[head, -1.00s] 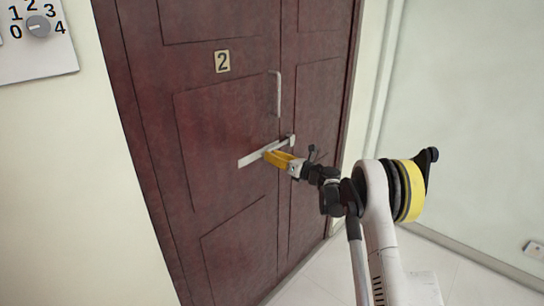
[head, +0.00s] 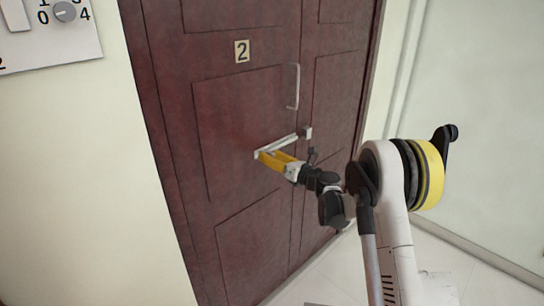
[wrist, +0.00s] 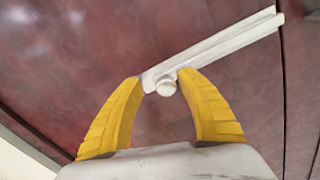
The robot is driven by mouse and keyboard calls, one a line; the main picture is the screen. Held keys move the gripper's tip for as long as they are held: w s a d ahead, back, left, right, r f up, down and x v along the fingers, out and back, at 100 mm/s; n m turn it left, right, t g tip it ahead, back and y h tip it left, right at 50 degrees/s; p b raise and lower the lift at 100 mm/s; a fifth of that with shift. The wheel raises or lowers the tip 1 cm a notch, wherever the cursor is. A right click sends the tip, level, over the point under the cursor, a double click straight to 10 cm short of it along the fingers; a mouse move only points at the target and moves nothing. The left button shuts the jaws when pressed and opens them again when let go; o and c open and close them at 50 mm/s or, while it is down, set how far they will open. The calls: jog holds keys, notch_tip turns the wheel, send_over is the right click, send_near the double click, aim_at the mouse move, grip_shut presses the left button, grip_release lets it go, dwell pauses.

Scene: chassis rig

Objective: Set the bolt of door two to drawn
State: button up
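Door two (head: 240,110) is dark red-brown and bears a "2" plate (head: 242,51). Its bolt (head: 282,143) is a pale bar lying across the left panel, ending near the seam. In the wrist view the bolt bar (wrist: 225,47) slants up to the right, and its round knob (wrist: 166,88) sits near the bar's left end. My gripper (head: 262,156) is at that left end. In the wrist view my gripper's yellow fingers (wrist: 163,78) stand apart on either side of the knob, nearer it on the right. Contact with the knob is unclear.
A small pale bracket (head: 307,132) sits on the right panel beside the seam. A vertical pull handle (head: 293,86) is above the bolt. A wall panel with a dial (head: 65,12) is at the upper left.

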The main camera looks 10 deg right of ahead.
jog(key=shift+d, duration=0.25)
jog(key=shift+s+d, duration=0.25)
jog(key=shift+s, duration=0.05)
jog(key=v, duration=1.1)
jog(key=shift+s+a, duration=0.1)
